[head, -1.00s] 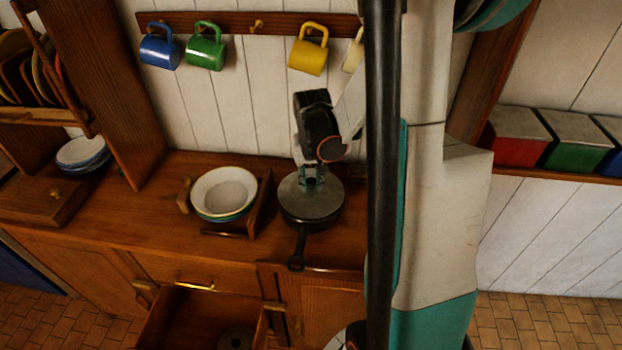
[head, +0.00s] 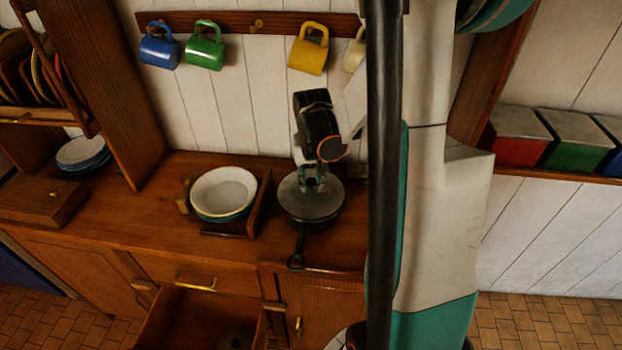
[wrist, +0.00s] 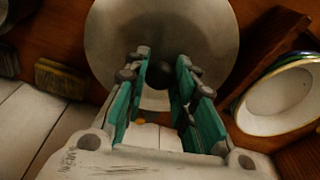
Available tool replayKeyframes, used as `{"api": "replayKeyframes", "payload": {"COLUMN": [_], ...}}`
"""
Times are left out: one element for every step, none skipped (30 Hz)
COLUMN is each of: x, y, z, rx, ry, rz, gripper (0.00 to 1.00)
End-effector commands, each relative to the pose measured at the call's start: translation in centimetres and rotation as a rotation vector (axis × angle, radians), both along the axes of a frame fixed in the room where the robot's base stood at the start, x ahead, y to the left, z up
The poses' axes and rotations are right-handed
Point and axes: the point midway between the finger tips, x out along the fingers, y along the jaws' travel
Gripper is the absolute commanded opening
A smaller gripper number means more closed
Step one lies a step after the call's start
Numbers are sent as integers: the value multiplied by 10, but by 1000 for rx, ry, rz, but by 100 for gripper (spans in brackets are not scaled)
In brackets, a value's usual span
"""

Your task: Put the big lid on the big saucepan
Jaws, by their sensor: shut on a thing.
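The big lid (head: 294,204), a round grey metal disc with a dark knob, lies over the mouth of the big saucepan. The dark saucepan (head: 312,226) stands on the wooden counter, its long handle (head: 298,250) pointing to the front edge. My gripper (head: 312,185) comes down from above and is shut on the lid's knob. In the wrist view the lid (wrist: 120,30) fills the top middle and the knob (wrist: 187,74) sits between the green fingers (wrist: 166,85). The lid hides the saucepan there. I cannot tell whether the lid rests fully on the rim.
A stack of bowls (head: 224,190) stands in a wooden rack left of the saucepan. Below, a drawer (head: 200,318) is open with a dark round thing inside. Mugs (head: 205,47) hang on the wall rail behind. My arm covers the counter to the right.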

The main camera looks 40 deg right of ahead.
Motion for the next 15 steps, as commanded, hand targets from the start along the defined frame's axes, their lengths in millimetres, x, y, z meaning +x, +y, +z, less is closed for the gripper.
{"api": "replayKeyframes", "payload": {"x": [0,0,0,0,0,0,0,0,0,0,0,0,0,0,0], "y": [0,0,0,0,0,0,0,0,0,0,0,0,0,0,0], "z": [0,0,0,0,-1,-1,-2,-2,-3,-3,-4,-5,-5,-6,-6], "rx": [0,0,0,0,0,0,0,0,0,0,0,0,0,0,0], "ry": [0,0,0,0,0,0,0,0,0,0,0,0,0,0,0], "rz": [0,0,0,0,0,0,0,0,0,0,0,0,0,0,0], "gripper": [0,0,0,0,0,0,0,0,0,0,0,0,0,0,0]}}
